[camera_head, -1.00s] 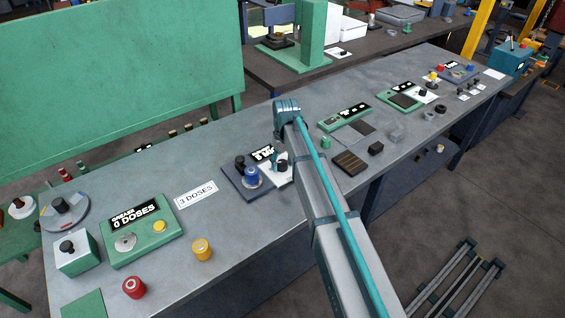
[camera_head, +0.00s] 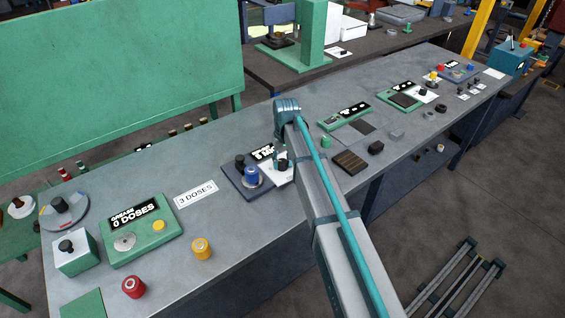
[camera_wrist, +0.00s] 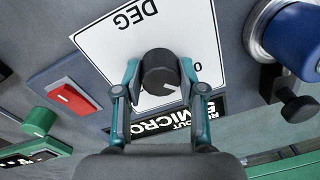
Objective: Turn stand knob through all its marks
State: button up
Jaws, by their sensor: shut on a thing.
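A dark round knob (camera_wrist: 158,67) stands on a white plate (camera_wrist: 112,45) in the wrist view. Its white pointer line points to the lower right of the picture. The plate carries the letters DEG and a 0, and part of its marking is hidden by the knob and my fingers. My gripper (camera_wrist: 160,75) is shut on the knob, with one teal finger on each side. In the head view the white plate (camera_head: 268,173) lies right of a blue knob (camera_head: 251,176), and my gripper (camera_head: 283,163) covers the knob there.
In the wrist view, a blue cylinder (camera_wrist: 297,38) and a black knob (camera_wrist: 299,107) sit close at right. A red switch (camera_wrist: 72,97) and a green knob (camera_wrist: 39,121) lie at left. A black readout (camera_wrist: 170,118) is partly behind my gripper.

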aim_at(284, 161)
jog(key=m, duration=0.4)
jog(key=shift+m+b, duration=0.3)
jog(key=shift+m, duration=1.9)
jog(key=o, duration=1.1)
jog(key=shift+o, duration=0.2)
notch_tip(284, 161, up, 12)
jog(key=shift+s+d, duration=0.15)
jog(key=shift+d, duration=0.15)
